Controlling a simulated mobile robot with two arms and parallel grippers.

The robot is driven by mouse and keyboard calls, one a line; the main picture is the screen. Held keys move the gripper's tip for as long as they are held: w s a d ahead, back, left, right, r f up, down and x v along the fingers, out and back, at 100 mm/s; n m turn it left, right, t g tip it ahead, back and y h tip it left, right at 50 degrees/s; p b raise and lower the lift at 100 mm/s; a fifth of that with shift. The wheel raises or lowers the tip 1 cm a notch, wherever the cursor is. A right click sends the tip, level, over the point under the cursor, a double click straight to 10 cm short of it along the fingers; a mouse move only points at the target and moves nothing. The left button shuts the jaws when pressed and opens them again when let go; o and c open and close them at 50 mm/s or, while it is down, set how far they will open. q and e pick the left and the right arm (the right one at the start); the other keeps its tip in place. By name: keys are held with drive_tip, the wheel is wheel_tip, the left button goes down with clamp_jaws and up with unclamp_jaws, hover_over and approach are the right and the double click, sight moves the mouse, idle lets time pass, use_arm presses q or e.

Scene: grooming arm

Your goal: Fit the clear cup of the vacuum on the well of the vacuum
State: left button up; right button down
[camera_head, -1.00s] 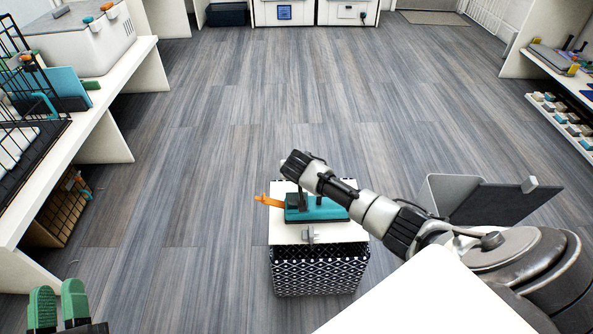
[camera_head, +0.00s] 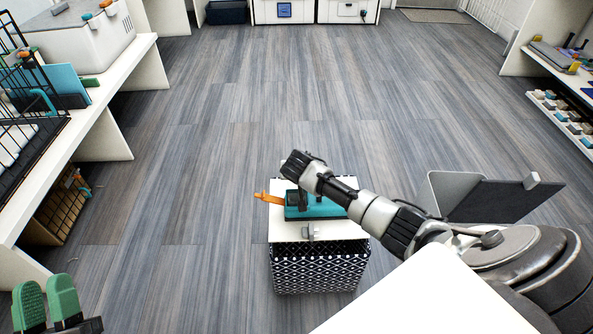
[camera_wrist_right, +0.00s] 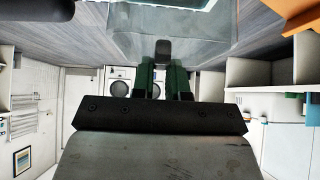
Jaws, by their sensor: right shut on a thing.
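The teal vacuum (camera_head: 325,210) lies on a white board in the head view, its orange end (camera_head: 268,198) pointing left. My right arm reaches over it and hides part of it, including the well. In the right wrist view, my right gripper (camera_wrist_right: 163,78) is shut on the dark tab (camera_wrist_right: 163,48) of a see-through grey piece, which looks like the clear cup (camera_wrist_right: 205,52). I cannot tell whether the cup touches the well. My left gripper (camera_head: 46,300) is at the bottom left of the head view, green fingers apart and empty, far from the vacuum.
The white board (camera_head: 285,232) rests on a black-and-white patterned bin (camera_head: 317,273), with a small grey clip at its front. A white counter (camera_head: 100,100) runs along the left, and shelves (camera_head: 560,110) stand at the right.

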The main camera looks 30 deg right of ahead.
drive_tip(key=shift+f, duration=0.4)
drive_tip(key=c, duration=1.1)
unclamp_jaws()
use_arm(q)
drive_tip(key=shift+s+r+t+h, duration=0.4)
drive_tip(key=shift+r+t, duration=0.1)
drive_tip(key=shift+r, duration=0.2)
use_arm(e)
drive_tip(key=shift+o, duration=0.2)
use_arm(q)
drive_tip(key=shift+w+f+y, duration=0.1)
drive_tip(key=shift+y, duration=0.2)
use_arm(e)
drive_tip(key=shift+s+r, duration=0.1)
drive_tip(key=shift+r, duration=0.05)
use_arm(q)
drive_tip(key=a+f+g+y+p, duration=0.1)
drive_tip(key=f+g+y+p, duration=0.1)
drive_tip(key=f+g, duration=0.5)
drive_tip(key=s+a+f+g+y+p, duration=0.1)
drive_tip(key=a+f+g+y+p, duration=0.1)
drive_tip(key=f+g, duration=0.4)
drive_tip(key=shift+s+f+n+g+p, duration=0.25)
drive_tip(key=shift+f+g+p, duration=0.2)
drive_tip(key=shift+f, duration=0.4)
use_arm(e)
drive_tip(key=v, duration=1)
drive_tip(key=shift+s+r, duration=0.15)
drive_tip(key=shift+a, duration=0.1)
